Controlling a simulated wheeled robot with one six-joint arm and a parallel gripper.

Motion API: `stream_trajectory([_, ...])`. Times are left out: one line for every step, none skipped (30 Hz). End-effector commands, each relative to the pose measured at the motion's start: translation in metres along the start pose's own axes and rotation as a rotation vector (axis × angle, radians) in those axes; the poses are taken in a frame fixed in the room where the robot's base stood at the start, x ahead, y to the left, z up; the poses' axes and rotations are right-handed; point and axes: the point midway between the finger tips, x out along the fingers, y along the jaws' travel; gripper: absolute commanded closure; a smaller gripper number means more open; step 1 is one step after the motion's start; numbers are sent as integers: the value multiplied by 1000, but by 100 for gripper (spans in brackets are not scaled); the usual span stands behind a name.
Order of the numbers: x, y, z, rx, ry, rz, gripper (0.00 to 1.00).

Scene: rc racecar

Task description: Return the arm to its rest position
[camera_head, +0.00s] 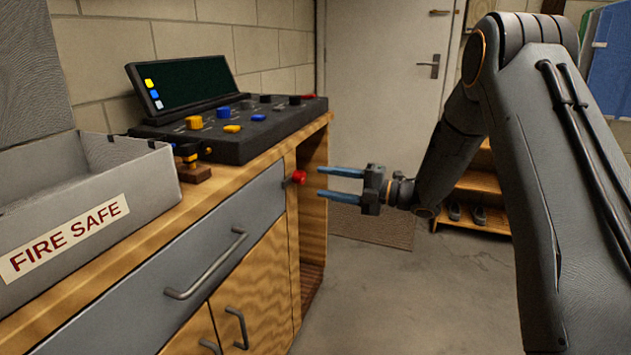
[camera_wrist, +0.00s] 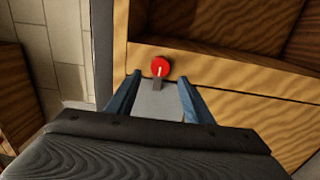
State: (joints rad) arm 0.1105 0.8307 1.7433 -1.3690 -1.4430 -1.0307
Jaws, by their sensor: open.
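My gripper (camera_head: 340,184) has two blue fingers spread apart with nothing between them. In the head view it points left toward a red knob (camera_head: 299,177) on the end of the wooden cabinet, with a small gap between the fingertips and the knob. In the wrist view the red knob (camera_wrist: 160,67) shows just past and between the fingertips of my gripper (camera_wrist: 157,84). My arm (camera_head: 535,150) reaches in from the right side of the head view.
A wooden cabinet (camera_head: 260,300) with a grey drawer stands at left. On it are a control console (camera_head: 240,135) with a dark screen and a grey "FIRE SAFE" box (camera_head: 150,180). A door (camera_head: 390,90) and a low shoe shelf (camera_head: 470,195) stand behind. The floor between is clear.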

Motion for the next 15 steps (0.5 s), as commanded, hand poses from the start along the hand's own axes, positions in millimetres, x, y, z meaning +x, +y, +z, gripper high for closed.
stream_trajectory([-5,0,0,0,0,0,53])
stream_trajectory([-7,0,0,0,0,0,53])
stream_trajectory([-9,0,0,0,1,0,53])
stream_trajectory([-10,0,0,0,1,0,53])
stream_trajectory([-11,0,0,0,1,0,53])
stream_trajectory([-11,0,0,0,1,0,53])
stream_trajectory([-11,0,0,0,1,0,53])
stream_trajectory([-11,0,-1,0,1,0,53])
stream_trajectory([-11,0,-1,0,1,0,53])
stream_trajectory([-11,0,-1,0,1,0,53])
stream_trajectory([-11,0,-1,0,1,0,53])
stream_trajectory([-11,0,-1,0,1,0,53])
stream_trajectory([-11,0,0,0,1,-1,53])
stream_trajectory([-10,0,0,1,-2,-2,53])
stream_trajectory([-9,2,1,5,-11,-8,53])
